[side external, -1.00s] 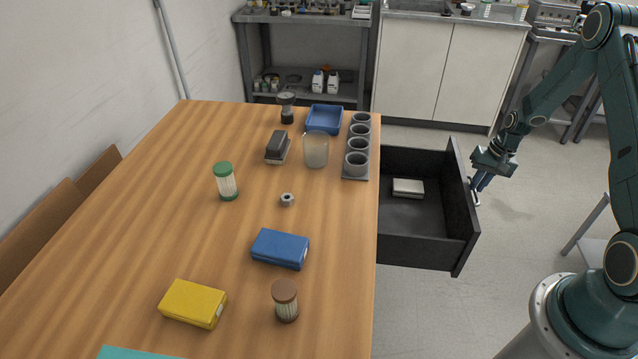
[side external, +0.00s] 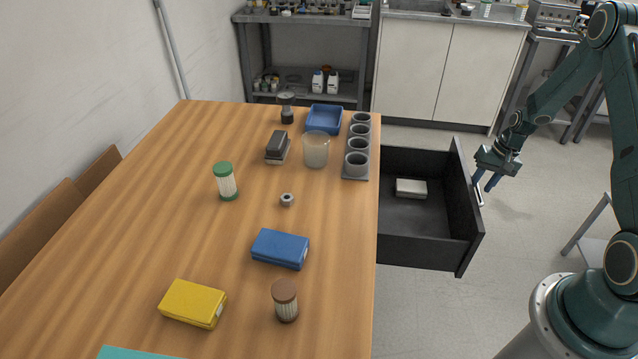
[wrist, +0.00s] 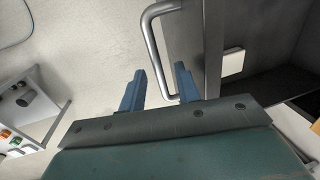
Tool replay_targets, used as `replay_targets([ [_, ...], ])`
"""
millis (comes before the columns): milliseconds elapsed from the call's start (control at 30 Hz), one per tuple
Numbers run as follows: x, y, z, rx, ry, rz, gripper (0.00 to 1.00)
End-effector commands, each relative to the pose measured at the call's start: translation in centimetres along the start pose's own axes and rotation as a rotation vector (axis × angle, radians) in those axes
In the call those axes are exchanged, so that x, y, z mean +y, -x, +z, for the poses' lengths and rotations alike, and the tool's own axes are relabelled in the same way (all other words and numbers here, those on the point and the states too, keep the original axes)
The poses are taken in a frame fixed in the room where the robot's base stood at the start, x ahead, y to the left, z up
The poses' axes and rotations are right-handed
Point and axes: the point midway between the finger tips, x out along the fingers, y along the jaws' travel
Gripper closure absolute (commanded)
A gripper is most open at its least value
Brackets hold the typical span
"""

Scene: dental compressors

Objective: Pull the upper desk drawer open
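The black desk drawer (side external: 420,255) is pulled well out from the right side of the wooden desk (side external: 340,290). Its inside shows, with a small pale box (side external: 411,188) lying in it. The metal bar handle (side external: 480,198) is on the drawer's outer front; it also shows as a curved bar in the wrist view (wrist: 152,45). My gripper (side external: 484,182) is at the handle's far end. In the wrist view my gripper's blue fingers (wrist: 160,85) are spread apart, with the handle's lower end close to the right finger. Whether they touch is unclear.
Blue and yellow boxes (side external: 280,249) (side external: 193,303), jars (side external: 226,181), a beaker (side external: 316,150), a blue tray (side external: 324,119) and a grey cup rack (side external: 357,165) stand on the desk. The floor right of the drawer is clear; a stool (side external: 592,225) stands farther right.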

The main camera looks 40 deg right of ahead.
Motion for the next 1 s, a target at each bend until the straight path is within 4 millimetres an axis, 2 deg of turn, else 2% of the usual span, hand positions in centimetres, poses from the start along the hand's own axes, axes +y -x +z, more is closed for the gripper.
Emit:
replay_targets([
  [267, 0.0, 2.5, 0.0, 0.002, 0.000, 0.000, 0.67],
  [800, 0.0, 10.8, -0.1, 0.005, 0.000, 0.000, 0.67],
  [1000, 0.0, 12.8, -0.1, 0.003, -0.001, 0.000, 0.67],
])
